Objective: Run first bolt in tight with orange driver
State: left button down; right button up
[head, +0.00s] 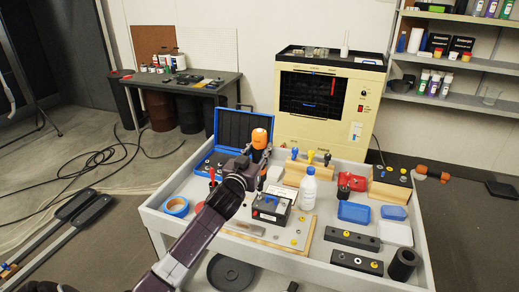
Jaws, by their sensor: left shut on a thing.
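The orange driver (260,138) shows as an orange handle over the blue case. My left gripper (252,164) is shut on the driver, above the back left part of the tray-topped cart. The driver's tip is hidden, so I cannot tell whether it touches a bolt. A black box with a grey top (271,207) stands on a wooden board (312,222) in front of the gripper. Small yellow pieces lie on the board and the dark bars; I cannot tell which is the first bolt. My right gripper is not in view.
The cart (150,215) has a raised rim. An open blue case (229,124), blue tape roll (176,206), white bottle (308,190), red item (352,181), blue tray (354,212), dark bars (352,239) and black cylinder (402,264) crowd it. A cream cabinet (328,100) stands behind.

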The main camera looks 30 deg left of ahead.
aim_at(260, 130)
pick_arm(q)
jog(key=shift+f, duration=0.1)
dwell(0.4)
jog(key=shift+f+b, duration=0.4)
jog(key=shift+f, duration=0.1)
dwell(0.6)
jog(key=shift+f, duration=0.4)
dwell(0.9)
jog(key=shift+r, duration=0.15)
jog(key=shift+r+p, duration=0.75)
jog(key=shift+r, duration=0.05)
jog(key=shift+r+p, duration=0.6)
jog(key=shift+r, duration=0.15)
notch_tip(260, 130, up, 6)
jog(key=p, duration=0.6)
jog(key=shift+r, duration=0.15)
